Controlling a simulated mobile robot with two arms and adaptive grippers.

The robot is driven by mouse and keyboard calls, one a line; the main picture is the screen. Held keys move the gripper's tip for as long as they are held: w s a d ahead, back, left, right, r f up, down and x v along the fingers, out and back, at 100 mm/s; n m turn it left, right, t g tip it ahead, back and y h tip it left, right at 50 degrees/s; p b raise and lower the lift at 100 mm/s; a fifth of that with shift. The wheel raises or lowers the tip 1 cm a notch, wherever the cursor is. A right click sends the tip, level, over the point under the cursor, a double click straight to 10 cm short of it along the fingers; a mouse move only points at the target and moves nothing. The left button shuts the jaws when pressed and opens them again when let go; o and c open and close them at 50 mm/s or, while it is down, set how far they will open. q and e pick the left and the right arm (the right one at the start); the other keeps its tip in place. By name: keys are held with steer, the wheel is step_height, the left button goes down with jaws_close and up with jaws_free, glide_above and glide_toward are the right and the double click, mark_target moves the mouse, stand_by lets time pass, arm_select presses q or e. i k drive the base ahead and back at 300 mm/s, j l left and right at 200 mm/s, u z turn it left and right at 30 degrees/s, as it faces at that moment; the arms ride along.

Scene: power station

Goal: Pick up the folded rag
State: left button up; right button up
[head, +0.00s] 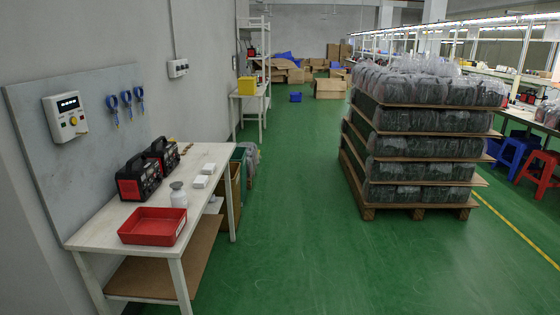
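No folded rag can be made out for certain. Two small white blocky items lie on the white workbench (205,153) at the left: a nearer one (198,182) and a farther one (208,168). I cannot tell whether either is folded cloth. A grey-white bottle (178,195) stands upright on the bench, left of the nearer white item. An empty-looking red tray (153,226) sits at the bench's near end. Neither of my grippers is in view.
Two black-and-red devices (138,178) stand at the back of the bench, by a panel (85,115) with a control box (65,117) and blue hanging items. A tall loaded pallet (415,213) stands right. The green floor (300,240) between is clear.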

mark_target(201, 181)
steer(key=i+u, duration=0.1)
steer(key=i, duration=0.45)
steer(key=i+l+u, duration=0.1)
steer(key=i, duration=0.45)
steer(key=i+l, duration=0.15)
steer(key=i, duration=0.35)
steer(key=i+l+u, duration=0.15)
steer(key=i, duration=0.4)
